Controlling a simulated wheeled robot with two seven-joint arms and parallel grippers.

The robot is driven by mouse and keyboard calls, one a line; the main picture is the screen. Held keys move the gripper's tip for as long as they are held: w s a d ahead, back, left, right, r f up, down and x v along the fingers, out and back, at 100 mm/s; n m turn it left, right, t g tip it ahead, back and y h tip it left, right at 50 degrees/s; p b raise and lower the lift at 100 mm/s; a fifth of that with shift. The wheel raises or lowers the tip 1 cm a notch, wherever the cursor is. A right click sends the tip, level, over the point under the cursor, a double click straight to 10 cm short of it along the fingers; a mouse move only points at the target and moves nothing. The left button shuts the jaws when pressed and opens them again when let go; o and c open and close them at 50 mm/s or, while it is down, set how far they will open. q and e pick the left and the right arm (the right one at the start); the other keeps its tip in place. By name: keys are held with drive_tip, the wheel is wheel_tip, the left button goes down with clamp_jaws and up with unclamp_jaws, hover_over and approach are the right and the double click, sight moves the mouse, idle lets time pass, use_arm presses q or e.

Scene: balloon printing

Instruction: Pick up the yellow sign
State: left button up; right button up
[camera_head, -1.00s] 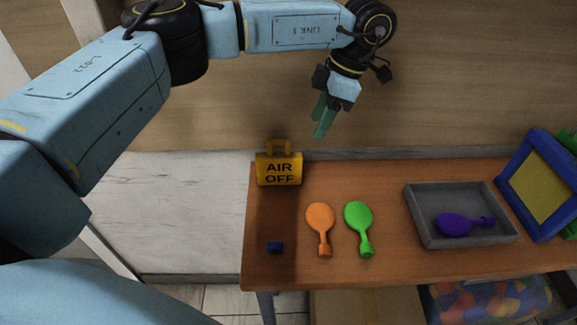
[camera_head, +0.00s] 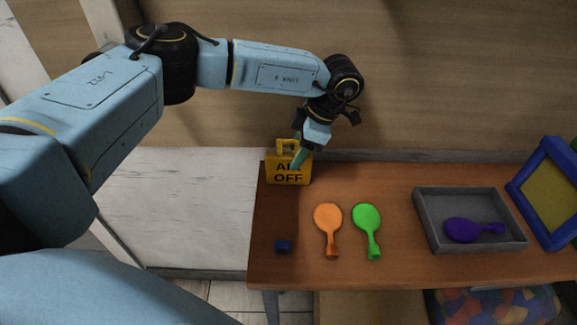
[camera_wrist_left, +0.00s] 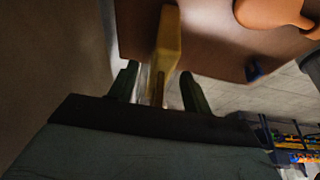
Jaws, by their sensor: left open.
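The yellow sign (camera_head: 288,175), lettered "AIR OFF" with a handle on top, stands upright at the back left corner of the table. My left gripper (camera_head: 297,162) is at the sign's upper right, and its green fingers cover part of the lettering. In the left wrist view the sign (camera_wrist_left: 168,45) shows edge-on, with its lower end in the picture between the two open fingers (camera_wrist_left: 160,85). I cannot tell whether either finger touches it. My right gripper is not in view.
A blue frame (camera_head: 530,180) stands at right. The wall is close behind the sign.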

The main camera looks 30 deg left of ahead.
use_arm(q)
drive_tip(key=shift+s+a+f, duration=0.1)
drive_tip(key=shift+a+f, duration=0.05)
drive_tip(key=shift+f, duration=0.35)
drive_tip(key=shift+r, duration=0.1)
clamp_jaws()
